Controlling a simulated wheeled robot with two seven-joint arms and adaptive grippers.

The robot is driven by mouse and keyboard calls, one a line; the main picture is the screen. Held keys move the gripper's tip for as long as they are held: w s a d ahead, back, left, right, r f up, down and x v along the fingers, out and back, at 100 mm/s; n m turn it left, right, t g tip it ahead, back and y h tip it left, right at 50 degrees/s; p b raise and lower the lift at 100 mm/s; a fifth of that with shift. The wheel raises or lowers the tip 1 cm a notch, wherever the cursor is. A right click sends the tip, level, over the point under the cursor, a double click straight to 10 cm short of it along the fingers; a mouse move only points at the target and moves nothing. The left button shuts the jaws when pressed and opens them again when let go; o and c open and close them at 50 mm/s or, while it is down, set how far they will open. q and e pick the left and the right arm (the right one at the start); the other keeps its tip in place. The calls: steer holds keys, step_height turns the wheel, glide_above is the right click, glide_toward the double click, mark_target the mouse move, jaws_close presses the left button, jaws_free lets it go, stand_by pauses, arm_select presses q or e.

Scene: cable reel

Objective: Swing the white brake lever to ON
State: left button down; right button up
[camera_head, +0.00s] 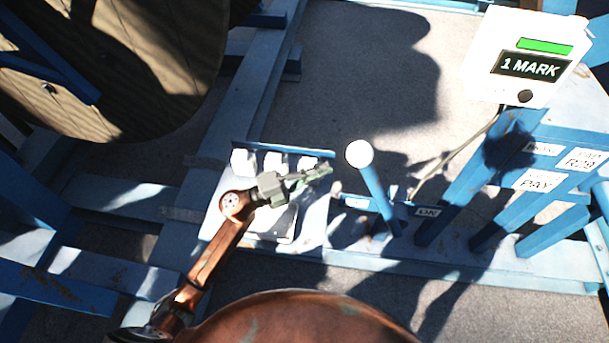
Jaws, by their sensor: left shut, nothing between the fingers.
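The brake lever (375,190) is a blue bar topped by a round white knob (359,153). Its foot is on the blue frame, and it tilts so the knob sits up and to the left of the foot. An ON label (428,211) is on the frame to the right of the foot. A smaller pale label left of the foot is too small to read. My left gripper (322,172) is shut and empty, its fingertips just left of the knob and apart from it in the picture. My right gripper is not in view.
A white box (528,58) with a green strip and the display "1 MARK" stands upper right, a cable below it. Blue posts with PAY (538,181) and R29 labels stand at right. Several white blocks (275,162) sit behind my left gripper. A large reel (110,70) fills the upper left.

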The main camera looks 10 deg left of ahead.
arm_select(q)
steer(key=shift+x, duration=2.4)
